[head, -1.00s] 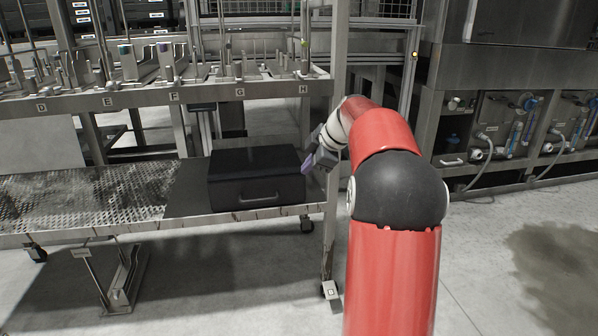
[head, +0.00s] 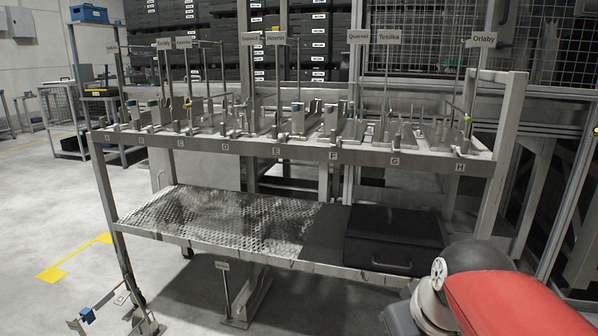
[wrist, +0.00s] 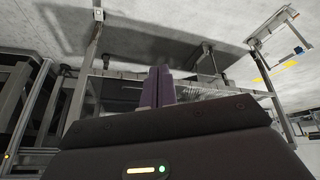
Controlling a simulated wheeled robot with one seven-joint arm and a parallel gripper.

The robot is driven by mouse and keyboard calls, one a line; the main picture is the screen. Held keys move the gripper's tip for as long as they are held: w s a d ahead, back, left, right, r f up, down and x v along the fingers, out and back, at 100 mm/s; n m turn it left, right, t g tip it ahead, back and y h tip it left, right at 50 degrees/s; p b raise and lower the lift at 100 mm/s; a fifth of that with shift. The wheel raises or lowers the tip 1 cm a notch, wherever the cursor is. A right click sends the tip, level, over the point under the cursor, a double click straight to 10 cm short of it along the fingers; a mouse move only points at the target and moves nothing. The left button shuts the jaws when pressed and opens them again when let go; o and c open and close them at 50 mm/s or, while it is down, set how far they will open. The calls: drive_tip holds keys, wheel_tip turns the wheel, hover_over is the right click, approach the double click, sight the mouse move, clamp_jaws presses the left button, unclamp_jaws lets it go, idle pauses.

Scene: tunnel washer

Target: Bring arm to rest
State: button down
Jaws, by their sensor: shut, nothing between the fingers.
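My arm, red with a black joint, shows at the lower right of the head view, in front of the rack's right end. My gripper is outside the head view. In the wrist view my gripper (wrist: 157,88) shows its two purple fingers side by side and touching, with nothing between them. The wrist view looks past the fingers at the rack's underside and the floor, and the picture is upside down. Nothing touches the fingers there.
A metal rack (head: 290,150) with posts, name tags and lettered slots A to H fills the middle. Its lower shelf (head: 225,225) carries a black case (head: 390,240) at the right, close to my arm. Open floor (head: 50,200) lies at the left.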

drive_tip(key=s+a+f+m+p, duration=0.1)
drive_tip(key=s+f+m, duration=0.1)
drive_tip(key=s, duration=0.4)
drive_tip(key=shift+s+f+m, duration=0.3)
drive_tip(key=shift+f+m, duration=0.1)
